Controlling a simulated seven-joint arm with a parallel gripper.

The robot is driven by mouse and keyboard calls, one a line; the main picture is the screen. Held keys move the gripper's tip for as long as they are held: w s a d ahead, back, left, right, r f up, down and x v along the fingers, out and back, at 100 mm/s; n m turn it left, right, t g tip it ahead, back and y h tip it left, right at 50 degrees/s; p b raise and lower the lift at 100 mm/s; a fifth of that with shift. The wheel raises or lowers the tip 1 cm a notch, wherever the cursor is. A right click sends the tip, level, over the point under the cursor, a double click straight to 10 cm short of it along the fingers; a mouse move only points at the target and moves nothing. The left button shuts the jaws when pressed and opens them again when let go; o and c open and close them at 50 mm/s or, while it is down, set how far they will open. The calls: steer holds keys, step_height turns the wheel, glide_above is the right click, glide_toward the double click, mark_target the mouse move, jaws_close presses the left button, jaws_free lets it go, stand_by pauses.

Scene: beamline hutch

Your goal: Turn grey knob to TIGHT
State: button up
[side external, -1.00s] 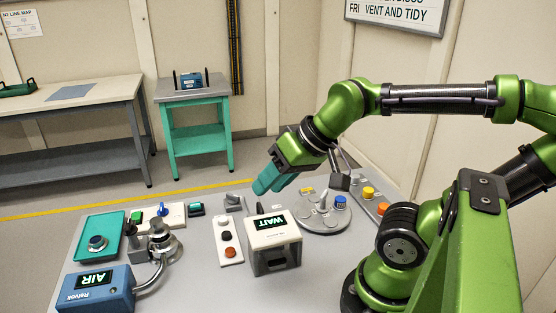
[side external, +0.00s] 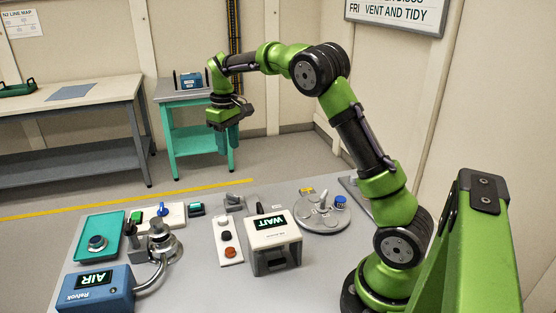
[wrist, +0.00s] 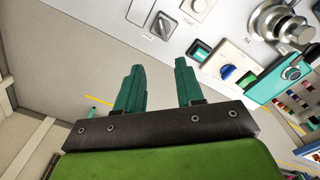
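A grey knob (side external: 234,201) sits on a small plate at the far middle of the bench. It appears in the wrist view as a dark grey knob (wrist: 163,25) on a pale plate with a small label that I cannot read. My gripper (wrist: 158,67) is open and empty, its two teal fingers well apart. In the side view my gripper (side external: 228,120) is high above and beyond the bench's far edge, clear of the knob. The knob's exact setting is too small to tell.
A plate with a blue switch and green button (side external: 161,211), a metal valve fitting (side external: 166,242), a teal plate (side external: 84,254), an AIR box (side external: 93,284), a white button strip (side external: 229,243), a WAIT box (side external: 275,233) and a round flange (side external: 322,216) crowd the bench. The air above is free.

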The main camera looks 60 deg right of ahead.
steer(key=r, duration=0.1)
steer(key=n, duration=0.1)
glide_toward(232, 195)
step_height(232, 195, down, 8)
steer(key=shift+d+f, duration=0.2)
steer(key=shift+f, duration=0.05)
steer(key=shift+c, duration=0.4)
jaws_close()
